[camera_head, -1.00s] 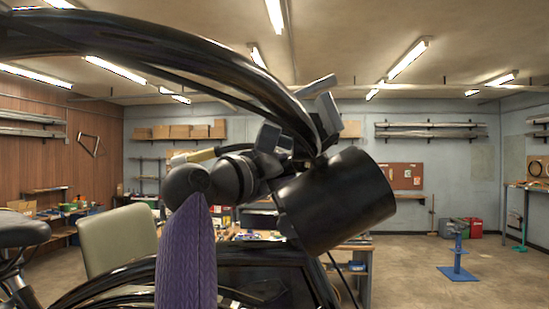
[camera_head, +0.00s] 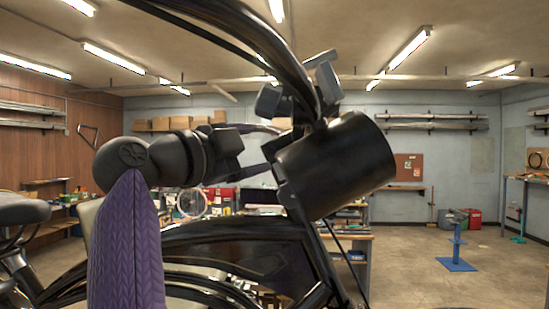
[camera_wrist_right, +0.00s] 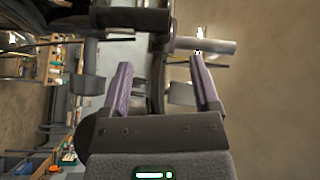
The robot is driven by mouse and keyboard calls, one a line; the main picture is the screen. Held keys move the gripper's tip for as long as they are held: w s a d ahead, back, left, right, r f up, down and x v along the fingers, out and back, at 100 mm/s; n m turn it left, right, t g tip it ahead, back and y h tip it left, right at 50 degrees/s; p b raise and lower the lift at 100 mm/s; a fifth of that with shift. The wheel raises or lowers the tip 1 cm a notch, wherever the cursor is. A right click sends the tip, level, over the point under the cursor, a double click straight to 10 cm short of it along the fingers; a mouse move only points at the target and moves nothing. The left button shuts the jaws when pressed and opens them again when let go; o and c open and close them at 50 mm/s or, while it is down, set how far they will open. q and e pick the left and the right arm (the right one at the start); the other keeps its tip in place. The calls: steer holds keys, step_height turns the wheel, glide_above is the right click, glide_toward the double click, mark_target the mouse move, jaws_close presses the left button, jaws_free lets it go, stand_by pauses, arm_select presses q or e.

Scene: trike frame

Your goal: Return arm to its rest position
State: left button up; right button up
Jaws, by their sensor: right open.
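My left gripper is not in view.
Grey blocks (camera_head: 325,78) sit over the cylinder. A dark saddle (camera_head: 20,208) is at the left edge. A workbench (camera_head: 350,235) stands behind. Floor at the right is open around a blue stand (camera_head: 457,250).

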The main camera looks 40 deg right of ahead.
steer(key=shift+v, duration=1.45)
